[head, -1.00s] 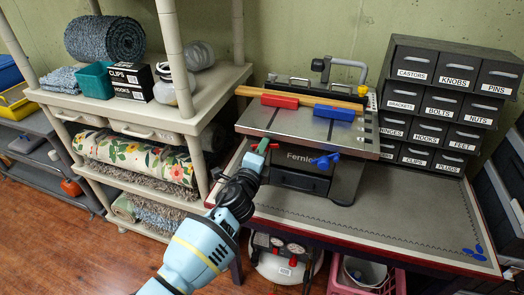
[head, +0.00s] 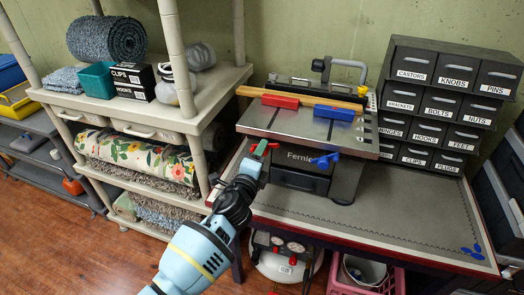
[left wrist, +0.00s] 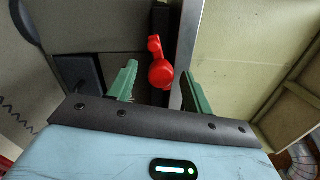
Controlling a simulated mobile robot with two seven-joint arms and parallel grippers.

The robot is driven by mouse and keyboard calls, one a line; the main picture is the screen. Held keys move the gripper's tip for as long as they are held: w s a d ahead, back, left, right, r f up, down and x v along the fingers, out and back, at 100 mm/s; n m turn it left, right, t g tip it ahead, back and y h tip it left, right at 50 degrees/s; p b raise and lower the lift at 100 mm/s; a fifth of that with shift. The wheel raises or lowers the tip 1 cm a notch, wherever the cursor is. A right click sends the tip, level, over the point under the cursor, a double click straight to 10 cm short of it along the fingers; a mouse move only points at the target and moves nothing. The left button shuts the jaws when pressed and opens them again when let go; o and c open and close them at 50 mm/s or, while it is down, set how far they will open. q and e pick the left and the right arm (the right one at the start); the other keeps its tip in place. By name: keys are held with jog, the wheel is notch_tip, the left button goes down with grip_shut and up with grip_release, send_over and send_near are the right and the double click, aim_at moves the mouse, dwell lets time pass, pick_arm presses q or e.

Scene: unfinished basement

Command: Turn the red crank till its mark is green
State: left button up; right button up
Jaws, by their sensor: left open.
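The red crank (head: 261,147) is on the left part of the front of the grey bench machine, which is labelled "Fernie..." (head: 297,155). In the left wrist view the crank (left wrist: 159,72) shows as a red hub with a short arm pointing up. My left gripper (head: 257,154) is at the crank, its green fingers open. In the left wrist view one finger is on each side of the crank, with gaps between. I cannot make out a mark or its colour. My right gripper is not in view.
A blue crank (head: 324,160) sits on the same machine front, to the right. A shelf post (head: 197,158) stands close left of my arm. Black labelled drawers (head: 437,107) stand at the back right. The grey bench mat (head: 400,215) is mostly clear, with blue pieces at its right corner.

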pick_arm(q)
jog(key=v, duration=0.5)
jog(key=shift+s+a+p, duration=0.15)
jog(key=shift+s+p, duration=0.1)
jog(key=shift+p, duration=0.1)
jog(key=shift+a, duration=0.1)
